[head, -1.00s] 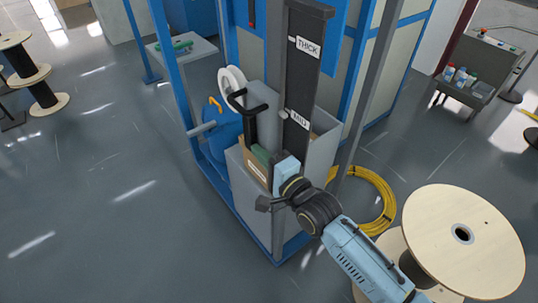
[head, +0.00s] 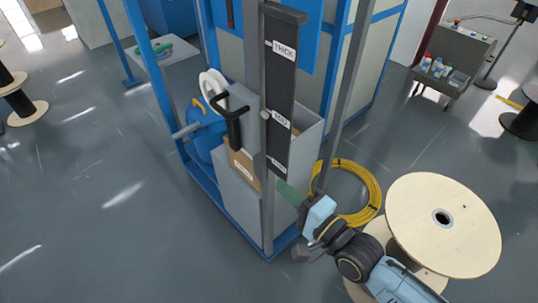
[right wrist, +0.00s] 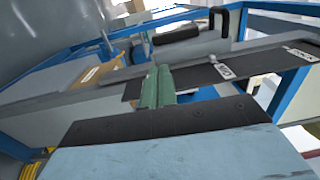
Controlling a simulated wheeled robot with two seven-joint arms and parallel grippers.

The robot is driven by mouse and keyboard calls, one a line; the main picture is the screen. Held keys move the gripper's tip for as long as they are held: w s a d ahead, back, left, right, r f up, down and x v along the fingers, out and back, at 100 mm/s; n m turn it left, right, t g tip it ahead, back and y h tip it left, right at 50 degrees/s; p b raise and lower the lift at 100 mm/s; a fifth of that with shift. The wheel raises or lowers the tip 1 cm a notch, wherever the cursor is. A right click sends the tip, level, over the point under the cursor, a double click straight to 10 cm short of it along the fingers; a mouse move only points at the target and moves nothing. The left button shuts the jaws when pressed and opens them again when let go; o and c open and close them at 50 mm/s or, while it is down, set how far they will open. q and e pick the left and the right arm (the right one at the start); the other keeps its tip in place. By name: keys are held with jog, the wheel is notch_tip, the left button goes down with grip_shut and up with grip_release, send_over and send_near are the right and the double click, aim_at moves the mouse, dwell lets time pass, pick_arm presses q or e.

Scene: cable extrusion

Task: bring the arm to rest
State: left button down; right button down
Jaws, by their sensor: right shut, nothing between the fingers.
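My right arm comes in from the lower right in the head view. My right gripper (head: 284,188) has green fingers, shut with nothing between them, beside the lower end of the dark scale panel (head: 280,95). The panel carries the labels THICK, MID and a lower one too small to read. In the right wrist view the shut green fingers (right wrist: 156,86) point toward the panel (right wrist: 215,70); I cannot tell whether they touch it. A black handle (head: 235,120) stands left of the panel, apart from the gripper. My left gripper is not in view.
The blue-framed machine with its grey cabinet (head: 235,192) stands close to my right arm. A yellow cable coil (head: 372,190) and a large wooden spool (head: 440,225) lie to the right. A cart (head: 455,62) stands at the back right. The floor at left is open.

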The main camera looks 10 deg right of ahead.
jog(key=s+d+f+n+g+h, duration=0.2)
jog(key=d+f, duration=0.1)
jog(key=f, duration=0.7)
jog(key=s+d+f+n+g+h, duration=0.1)
jog(key=s+d+f+n+h, duration=0.2)
jog(key=f, duration=0.6)
jog(key=s+d+f+n+g+h, duration=0.15)
jog(key=d+f, duration=0.25)
jog(key=f, duration=0.6)
jog(key=s+d+f+n+g+h, duration=0.1)
jog(key=s+d+f+n+g, duration=0.15)
jog(key=s+f, duration=0.35)
jog(key=s+d+f+n+g+h, duration=0.1)
jog(key=s+d+f+g+h, duration=0.15)
jog(key=s+f, duration=0.4)
jog(key=s+f+n+g, duration=0.1)
jog(key=s+f+g, duration=0.1)
jog(key=s, duration=0.6)
jog(key=s+f+n+g, duration=0.2)
jog(key=s+f, duration=0.2)
jog(key=s, duration=0.5)
jog(key=shift+d+f+n+g+b, duration=0.3)
jog(key=shift+d+g+b, duration=0.05)
jog(key=shift+d+b, duration=0.1)
